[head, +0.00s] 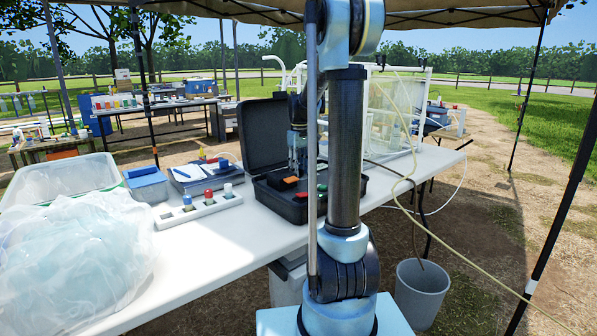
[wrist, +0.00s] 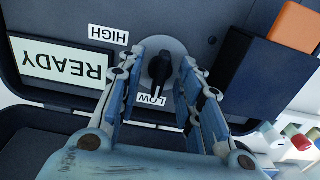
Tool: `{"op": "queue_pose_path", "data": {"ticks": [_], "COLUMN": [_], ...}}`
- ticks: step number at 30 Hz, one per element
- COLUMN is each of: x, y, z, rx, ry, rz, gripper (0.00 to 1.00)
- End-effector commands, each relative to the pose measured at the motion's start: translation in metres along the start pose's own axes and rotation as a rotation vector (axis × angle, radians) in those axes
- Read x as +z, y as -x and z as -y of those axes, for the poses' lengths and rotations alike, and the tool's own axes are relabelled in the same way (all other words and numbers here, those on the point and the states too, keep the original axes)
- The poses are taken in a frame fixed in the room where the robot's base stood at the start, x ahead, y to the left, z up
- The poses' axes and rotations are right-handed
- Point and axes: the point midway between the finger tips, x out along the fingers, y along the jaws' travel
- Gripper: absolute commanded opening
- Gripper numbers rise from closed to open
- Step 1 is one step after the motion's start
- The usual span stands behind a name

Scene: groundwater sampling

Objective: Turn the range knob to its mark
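The black range knob (wrist: 159,68) sits on a round grey plate in the dark panel, in the wrist view. Its narrow end points down, towards the LOW label (wrist: 151,100). The upside-down HIGH label (wrist: 108,35) is at upper left of the knob. My gripper (wrist: 164,62) is open, with one finger on each side of the knob. A gap shows between the knob and the right finger; I cannot tell whether the left finger touches. In the head view, the open black instrument case (head: 257,131) stands on the table, and my arm hides the knob.
A READY display (wrist: 62,68) is left of the knob. A dark blue block (wrist: 243,75) and an orange piece (wrist: 294,27) are close on the right. The white table (head: 190,262) also bears a vial rack (head: 200,211), a blue box (head: 147,185) and a plastic bag (head: 75,258).

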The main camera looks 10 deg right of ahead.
Motion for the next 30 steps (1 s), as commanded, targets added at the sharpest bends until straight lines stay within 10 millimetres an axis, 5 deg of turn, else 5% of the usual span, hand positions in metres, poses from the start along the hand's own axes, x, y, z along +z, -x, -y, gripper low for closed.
{"op": "queue_pose_path", "data": {"ticks": [4, 9, 17, 30], "x": [-0.0001, -0.0001, -0.0001, 0.0002], "y": [0.0001, 0.0002, 0.0004, 0.0005], "z": [-0.0001, 0.0, -0.0002, -0.0007], "rx": [0.0, 0.0, 0.0, 0.001], "ry": [0.0, 0.0, -0.017, -0.427], "rz": [0.0, 0.0, 0.0, 0.0], "gripper": [0.33, 0.0, 0.0, 0.0]}}
